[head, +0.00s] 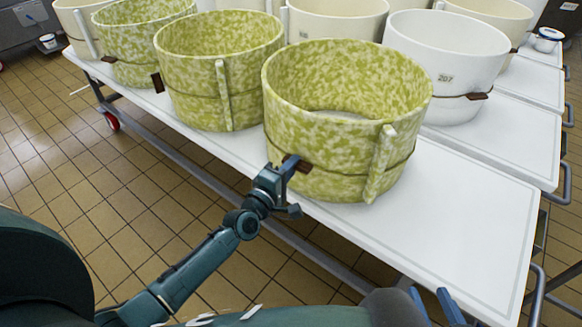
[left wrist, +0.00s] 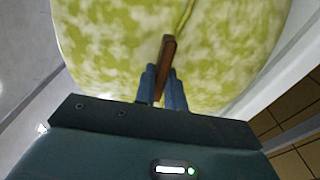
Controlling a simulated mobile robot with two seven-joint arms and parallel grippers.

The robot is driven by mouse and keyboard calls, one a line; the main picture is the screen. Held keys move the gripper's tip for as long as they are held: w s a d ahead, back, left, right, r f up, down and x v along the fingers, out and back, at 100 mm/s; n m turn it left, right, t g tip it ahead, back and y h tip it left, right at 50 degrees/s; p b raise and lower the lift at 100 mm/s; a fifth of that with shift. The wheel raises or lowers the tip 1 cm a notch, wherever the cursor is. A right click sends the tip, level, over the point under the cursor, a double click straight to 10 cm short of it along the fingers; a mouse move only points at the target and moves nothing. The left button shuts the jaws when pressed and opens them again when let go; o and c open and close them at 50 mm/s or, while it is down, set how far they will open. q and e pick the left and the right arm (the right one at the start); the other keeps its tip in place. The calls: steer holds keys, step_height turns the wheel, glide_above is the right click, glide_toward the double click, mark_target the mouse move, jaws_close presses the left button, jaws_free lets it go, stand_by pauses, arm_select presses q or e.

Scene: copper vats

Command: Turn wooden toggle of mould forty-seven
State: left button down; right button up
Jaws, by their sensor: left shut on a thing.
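The nearest mould (head: 345,115) is a green-and-cream mottled hoop at the table's front edge, with a cord around it. I see no number on it. Its brown wooden toggle (head: 302,164) sits on the cord at the lower left side. My left gripper (head: 291,166) is shut on this toggle. In the left wrist view the toggle (left wrist: 168,52) stands slightly tilted between the blue fingers (left wrist: 164,84), against the mottled wall. My right gripper (head: 435,304) is at the bottom edge of the head view, its two blue fingers apart and nothing seen between them.
More mottled moulds (head: 195,95) stand to the left. White moulds stand behind, one marked 207 (head: 455,55). The white table top (head: 470,215) is clear to the right of the nearest mould. A metal rail (head: 190,138) runs under the front edge, above a tiled floor.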

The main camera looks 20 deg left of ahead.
stand_by(0.3)
arm_select(q)
steer(key=c, duration=1.5)
jaws_free()
steer(key=shift+o, duration=0.2)
steer(key=shift+s, duration=0.1)
steer(key=v, duration=1.3)
steer(key=shift+p, duration=0.45)
steer(key=shift+f, duration=0.1)
